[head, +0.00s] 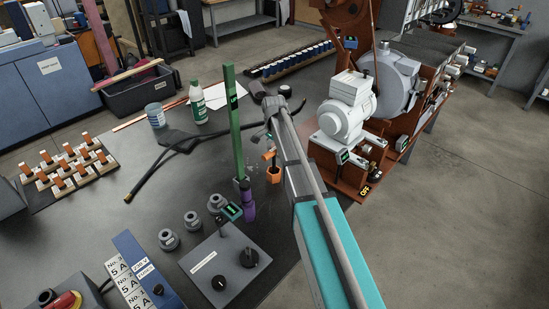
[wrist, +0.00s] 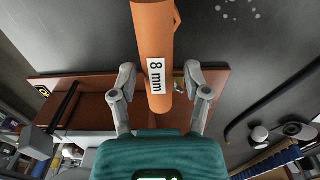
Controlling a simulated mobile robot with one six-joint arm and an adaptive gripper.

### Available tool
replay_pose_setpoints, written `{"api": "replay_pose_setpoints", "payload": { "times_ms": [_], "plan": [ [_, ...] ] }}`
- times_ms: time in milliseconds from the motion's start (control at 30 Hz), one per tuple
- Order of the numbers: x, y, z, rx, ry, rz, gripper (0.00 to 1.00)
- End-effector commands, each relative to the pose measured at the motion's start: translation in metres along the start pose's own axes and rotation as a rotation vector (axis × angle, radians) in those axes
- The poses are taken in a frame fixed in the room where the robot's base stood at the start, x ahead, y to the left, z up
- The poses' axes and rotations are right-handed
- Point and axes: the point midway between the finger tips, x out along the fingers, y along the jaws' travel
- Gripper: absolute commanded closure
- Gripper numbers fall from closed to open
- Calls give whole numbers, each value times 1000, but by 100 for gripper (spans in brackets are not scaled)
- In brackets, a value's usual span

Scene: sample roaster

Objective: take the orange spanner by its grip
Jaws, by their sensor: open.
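The orange spanner (wrist: 152,35) fills the upper middle of the wrist view as a thick orange round grip labelled "8 mm". My gripper (wrist: 160,76) is open, with one finger on each side of the grip's lower end. A gap shows between the grip and each finger in this view; how far the grip lies in depth between them is unclear. In the head view, orange parts of the spanner (head: 276,179) show just left of my arm, near the bench edge. My arm hides part of that area.
A tall green bar (head: 233,120) and a purple tool (head: 248,208) stand close to the left. A grey control box (head: 222,265) lies nearer. A white motor (head: 347,112) on the brown roaster stand is close on the right.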

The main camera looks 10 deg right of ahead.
Motion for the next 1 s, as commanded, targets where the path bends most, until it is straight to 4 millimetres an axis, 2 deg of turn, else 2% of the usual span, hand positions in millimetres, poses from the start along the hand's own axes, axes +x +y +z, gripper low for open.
{"api": "replay_pose_setpoints", "payload": {
  "times_ms": [33, 433, 1000],
  "plan": [
    [8, 0, 0, 0, 0, 0, 39],
    [36, 1, 1, 0, 0, 0, 39],
    [40, 1, 1, 0, 0, 0, 39]
  ]
}}
